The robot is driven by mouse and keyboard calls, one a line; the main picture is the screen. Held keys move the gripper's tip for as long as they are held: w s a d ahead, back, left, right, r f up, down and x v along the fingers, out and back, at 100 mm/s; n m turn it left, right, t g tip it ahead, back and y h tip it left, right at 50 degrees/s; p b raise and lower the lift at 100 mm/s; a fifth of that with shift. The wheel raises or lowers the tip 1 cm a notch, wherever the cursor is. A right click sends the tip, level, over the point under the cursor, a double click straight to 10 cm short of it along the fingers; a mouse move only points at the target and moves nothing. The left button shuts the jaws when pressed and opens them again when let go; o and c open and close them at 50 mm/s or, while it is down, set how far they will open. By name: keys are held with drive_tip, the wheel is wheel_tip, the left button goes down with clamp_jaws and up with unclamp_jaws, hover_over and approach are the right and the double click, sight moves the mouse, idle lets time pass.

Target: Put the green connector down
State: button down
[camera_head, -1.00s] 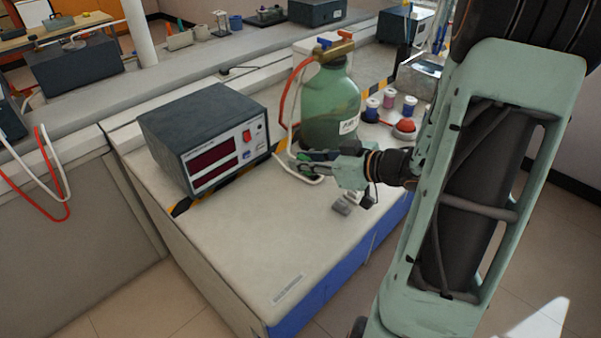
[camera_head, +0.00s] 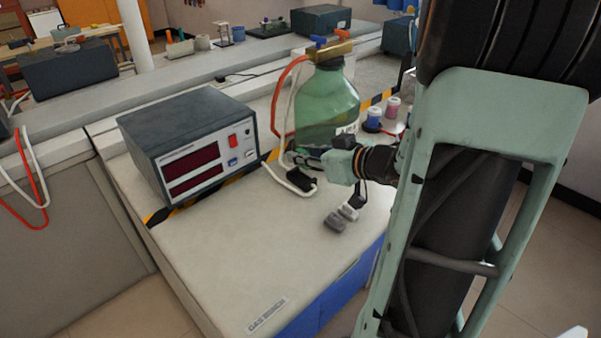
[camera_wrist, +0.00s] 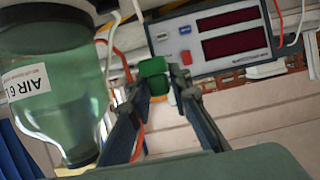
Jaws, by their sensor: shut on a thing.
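The green connector (camera_wrist: 153,70) is a small green block in the wrist view. My gripper (camera_wrist: 158,84) is shut on it, with the block between the fingertips. In the head view my gripper (camera_head: 308,162) reaches left over the bench, just in front of the green bottle (camera_head: 328,105); the connector is hard to make out there. A white hose (camera_head: 285,181) runs down by the bottle to a black piece (camera_head: 301,180) below my gripper. Whether the connector touches anything is unclear.
A dark meter box (camera_head: 185,145) with red displays stands left of the bottle. The bench top (camera_head: 240,245) is clear at the front left.

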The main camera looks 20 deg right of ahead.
drive_tip(key=w+d+f, duration=0.1)
drive_tip(key=w+f, duration=0.1)
drive_tip(key=w, duration=0.1)
drive_tip(key=w+d+f+b, duration=0.1)
drive_tip(key=w+f, duration=0.2)
drive_tip(key=w+d+f+b, duration=0.1)
drive_tip(key=w+d+f, duration=0.1)
drive_tip(key=w, duration=0.1)
drive_tip(key=shift+w+f, duration=0.1)
drive_tip(key=shift+f, duration=0.25)
drive_tip(key=f, duration=0.2)
drive_tip(key=f+b, duration=0.1)
drive_tip(key=f, duration=0.1)
drive_tip(key=shift+w+d+b, duration=0.15)
drive_tip(key=shift+w+b, duration=0.15)
drive_tip(key=shift+w, duration=0.1)
drive_tip(key=shift+f, duration=0.55)
drive_tip(key=c, duration=1.8)
unclamp_jaws()
